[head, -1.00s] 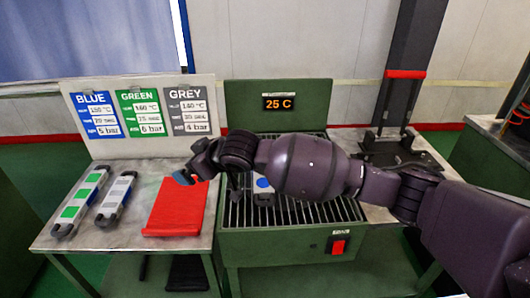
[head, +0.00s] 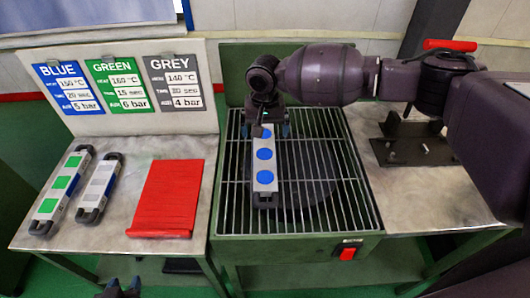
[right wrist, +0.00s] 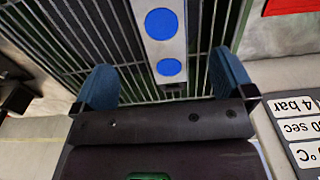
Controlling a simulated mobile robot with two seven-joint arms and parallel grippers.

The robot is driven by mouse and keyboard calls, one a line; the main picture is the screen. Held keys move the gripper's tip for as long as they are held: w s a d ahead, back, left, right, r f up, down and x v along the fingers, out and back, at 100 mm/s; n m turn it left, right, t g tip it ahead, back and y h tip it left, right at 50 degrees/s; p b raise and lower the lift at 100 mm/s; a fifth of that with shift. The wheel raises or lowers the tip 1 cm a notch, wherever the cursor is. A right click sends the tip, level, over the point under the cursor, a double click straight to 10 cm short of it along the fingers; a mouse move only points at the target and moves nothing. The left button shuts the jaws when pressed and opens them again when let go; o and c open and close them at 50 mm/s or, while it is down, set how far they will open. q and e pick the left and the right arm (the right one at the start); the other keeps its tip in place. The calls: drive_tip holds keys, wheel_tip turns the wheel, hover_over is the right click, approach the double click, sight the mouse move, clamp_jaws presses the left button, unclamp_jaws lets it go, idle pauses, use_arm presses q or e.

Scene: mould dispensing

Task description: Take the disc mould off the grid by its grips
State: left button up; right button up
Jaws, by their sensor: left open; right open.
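The disc mould is a narrow pale bar with several round blue faces (head: 264,175) and a dark grip at each end. It lies on the wire grid (head: 333,205) of the green station, its near grip (head: 265,200) clear. My right gripper (head: 265,130) is above its far end, open, pointing down. In the right wrist view the mould (right wrist: 164,45) runs between the two blue fingertips (right wrist: 165,80), apart from both. The far grip is mostly hidden in the head view. My left gripper (head: 120,288) is open and empty at the bottom edge, low before the left table.
A green-faced mould (head: 62,185) and a grey-faced one (head: 101,182) lie on the left table beside a red holder (head: 170,195). A signboard (head: 125,88) stands behind. A dark press fixture (head: 415,145) stands right of the grid. A red switch (head: 347,253) is in front.

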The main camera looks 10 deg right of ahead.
hover_over(264, 153)
wheel_tip(264, 153, down, 4)
drive_tip(key=shift+s+d+f, duration=0.1)
drive_tip(key=shift+d, duration=0.05)
drive_tip(key=shift+f+b, duration=0.3)
drive_tip(key=shift+f, duration=3.1)
drive_tip(key=shift+c, duration=0.3)
drive_tip(key=c, duration=1.4)
drive_tip(key=shift+r, duration=0.1)
